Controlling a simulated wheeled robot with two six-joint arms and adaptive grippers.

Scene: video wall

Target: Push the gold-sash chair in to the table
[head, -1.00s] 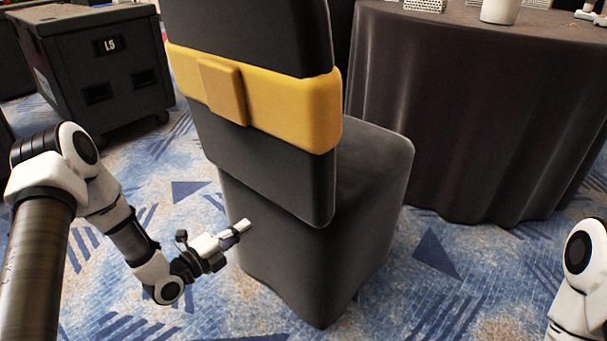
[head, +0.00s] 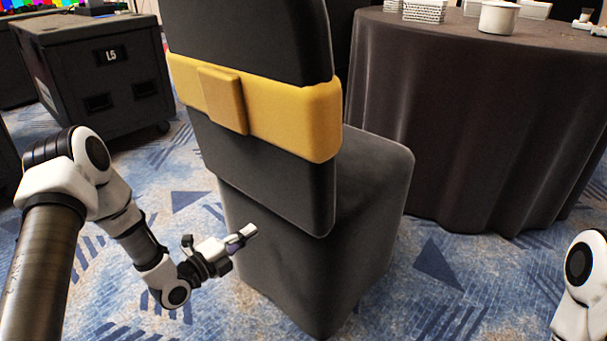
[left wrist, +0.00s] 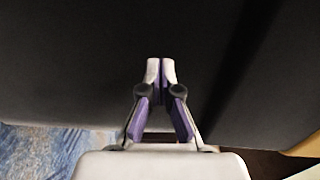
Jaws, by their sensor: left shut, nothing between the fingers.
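The gold-sash chair (head: 285,190) stands upright in the middle of the head view, with a dark cover and a gold sash (head: 280,112) around its back. Its back faces me and its seat points toward the round table (head: 470,125) at the right, draped in dark cloth. My left gripper (head: 248,232) is shut and empty, at the lower back of the chair; I cannot tell whether it touches. In the left wrist view the shut fingertips (left wrist: 160,66) point at the dark cover, which fills most of the picture. My right gripper is out of view.
A black case (head: 95,75) marked L5 stands at the back left. On the table are a white pot (head: 499,17) and white baskets (head: 424,10). Blue patterned carpet (head: 440,275) is open at the lower right.

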